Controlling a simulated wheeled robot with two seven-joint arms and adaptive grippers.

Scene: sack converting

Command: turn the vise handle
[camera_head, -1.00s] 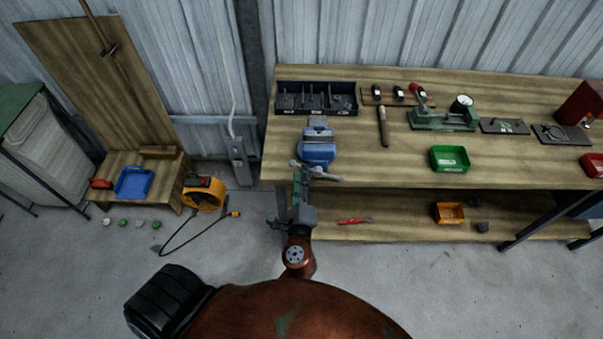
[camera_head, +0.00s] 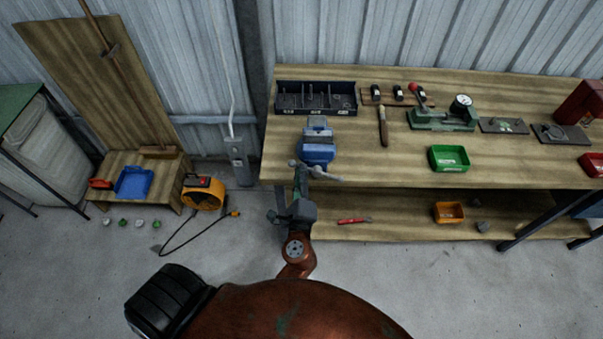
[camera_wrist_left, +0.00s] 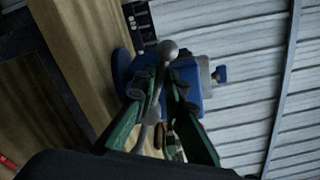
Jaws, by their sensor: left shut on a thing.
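The blue vise (camera_head: 317,150) is mounted at the front edge of the workbench, left of its middle. Its grey bar handle (camera_head: 325,175) sticks out at the front, below the jaws. My left gripper (camera_head: 300,177) is at the handle and shut on it. In the left wrist view the two green fingers (camera_wrist_left: 160,90) lie on either side of the handle bar, and the handle's ball end (camera_wrist_left: 169,48) shows just beyond the fingertips. The blue vise body (camera_wrist_left: 190,76) is behind them. My right gripper is in neither view.
On the workbench (camera_head: 400,170) stand a dark tool tray (camera_head: 316,97), a brush (camera_head: 383,126), a green press (camera_head: 443,118) and a green bin (camera_head: 449,159). The lower shelf holds a red tool (camera_head: 354,220) and an orange bin (camera_head: 449,213). An orange fan (camera_head: 203,194) stands left.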

